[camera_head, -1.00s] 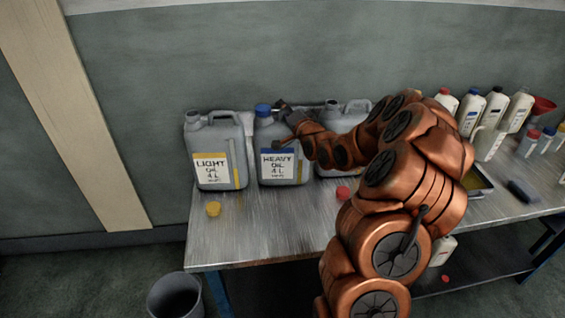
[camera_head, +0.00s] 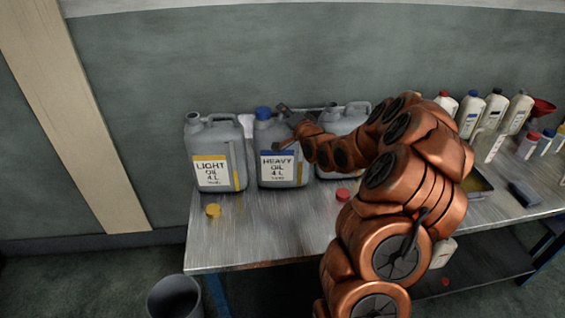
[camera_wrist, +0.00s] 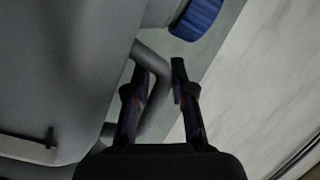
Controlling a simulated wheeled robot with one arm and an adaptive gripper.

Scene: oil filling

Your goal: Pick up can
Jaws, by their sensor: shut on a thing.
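The grey heavy oil can (camera_head: 285,170) with a blue cap (camera_head: 263,113) stands upright on the metal bench, the middle of three cans. My gripper (camera_head: 282,126) reaches in from the right at the top of this can, by its handle. In the wrist view, the grey handle (camera_wrist: 150,62) lies between the fingers of my gripper (camera_wrist: 159,78), which is shut on it. The blue cap (camera_wrist: 196,18) shows just beyond. The can's grey side (camera_wrist: 60,70) fills the left of that view. I cannot tell in the head view whether the can is off the bench.
The light oil can (camera_head: 215,155) stands close on the left. A third grey can (camera_head: 340,125) is close on the right, partly behind my arm. Yellow (camera_head: 213,210) and red (camera_head: 343,194) caps lie on the bench (camera_head: 270,235). Several bottles stand far right.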

